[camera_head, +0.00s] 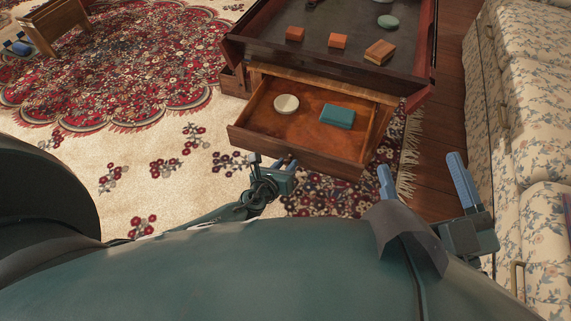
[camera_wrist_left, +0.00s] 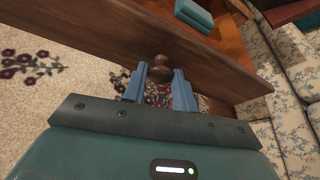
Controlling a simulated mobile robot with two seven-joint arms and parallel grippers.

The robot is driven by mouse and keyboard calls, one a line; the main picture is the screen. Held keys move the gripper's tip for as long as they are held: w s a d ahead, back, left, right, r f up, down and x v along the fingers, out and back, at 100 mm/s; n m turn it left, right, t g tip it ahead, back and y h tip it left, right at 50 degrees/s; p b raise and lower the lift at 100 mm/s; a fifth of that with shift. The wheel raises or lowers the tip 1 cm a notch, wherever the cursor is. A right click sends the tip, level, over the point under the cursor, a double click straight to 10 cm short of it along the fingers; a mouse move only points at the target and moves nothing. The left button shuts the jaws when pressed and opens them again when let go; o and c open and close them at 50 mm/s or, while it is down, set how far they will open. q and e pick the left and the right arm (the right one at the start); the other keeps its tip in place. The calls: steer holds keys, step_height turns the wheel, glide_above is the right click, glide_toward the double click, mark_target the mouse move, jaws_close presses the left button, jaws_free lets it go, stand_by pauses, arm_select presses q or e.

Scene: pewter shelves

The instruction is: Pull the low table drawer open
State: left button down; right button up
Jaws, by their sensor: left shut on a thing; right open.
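The low table (camera_head: 320,69) has a dark top with a raised rim. Its wooden drawer (camera_head: 297,154) stands out from the front, open, with a round cream thing (camera_head: 286,104) and a teal block (camera_head: 337,116) inside. My left gripper (camera_head: 282,166) is at the drawer front. In the left wrist view the left gripper (camera_wrist_left: 159,88) has its blue fingers shut around the round brown knob (camera_wrist_left: 160,67) on the drawer front (camera_wrist_left: 110,35). My right gripper (camera_head: 422,177) is open and empty, to the right of the drawer.
On the table top are orange blocks (camera_head: 337,41), a wooden block (camera_head: 380,52) and a green round thing (camera_head: 387,21). A floral sofa (camera_head: 525,100) runs along the right. A patterned rug (camera_head: 130,70) covers the floor at left. A small wooden piece of furniture (camera_head: 52,25) stands at upper left.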

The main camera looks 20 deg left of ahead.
arm_select(q)
steer(key=c, duration=1.1)
jaws_free()
